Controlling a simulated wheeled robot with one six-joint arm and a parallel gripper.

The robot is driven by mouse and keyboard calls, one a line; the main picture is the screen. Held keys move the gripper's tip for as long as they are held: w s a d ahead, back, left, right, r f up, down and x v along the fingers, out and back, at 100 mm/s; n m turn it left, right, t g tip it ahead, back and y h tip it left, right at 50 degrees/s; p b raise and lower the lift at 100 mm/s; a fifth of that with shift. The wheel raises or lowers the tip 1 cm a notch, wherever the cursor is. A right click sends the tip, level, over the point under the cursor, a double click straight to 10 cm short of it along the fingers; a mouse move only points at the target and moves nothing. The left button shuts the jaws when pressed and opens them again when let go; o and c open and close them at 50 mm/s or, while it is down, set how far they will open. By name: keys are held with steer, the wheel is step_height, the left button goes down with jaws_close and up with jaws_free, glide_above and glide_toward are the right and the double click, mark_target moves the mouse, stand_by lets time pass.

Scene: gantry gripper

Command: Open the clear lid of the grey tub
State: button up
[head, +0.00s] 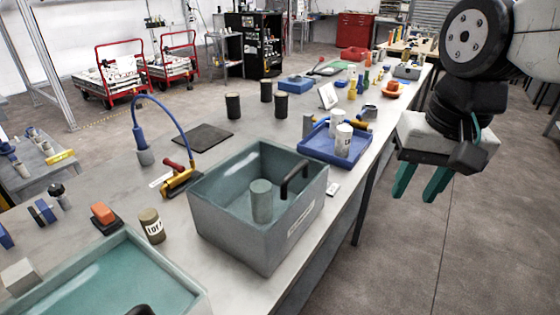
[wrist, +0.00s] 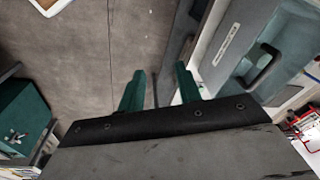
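The grey tub (head: 225,222) stands on the long bench in the middle of the head view, with a label on its side. Its clear lid (head: 232,176) appears to lie closed across the top; its edges are hard to make out. A black bar handle (head: 296,178) sits near the lid's right side. A grey cylinder (head: 262,203) shows inside the tub. My gripper (head: 415,196) is open and empty, right of the bench, apart from the tub and over the floor. In the wrist view, the fingers (wrist: 160,85) point away and the black handle (wrist: 263,68) shows to their right.
A second teal-lined tub (head: 60,290) is cut off at lower left. A blue tray (head: 318,150) with white canisters stands behind the grey tub. A brown can (head: 151,226), a yellow-and-red tool (head: 181,178) and a blue arched hose (head: 160,102) stand to its left. The floor aisle at right is clear.

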mark_target(298, 166)
steer(key=w+a+r+m+y, duration=0.1)
steer(key=w+a+r+m, duration=0.35)
steer(key=w+a, duration=0.85)
steer(key=shift+m, duration=0.25)
steer(key=f, duration=0.2)
steer(key=a+f, duration=0.1)
steer(key=f, duration=0.1)
steer(key=a+f, duration=0.1)
steer(key=f, duration=0.1)
steer(key=shift+s+a+f, duration=0.2)
steer(key=shift+a+f, duration=0.1)
steer(key=shift+f, duration=0.5)
jaws_close()
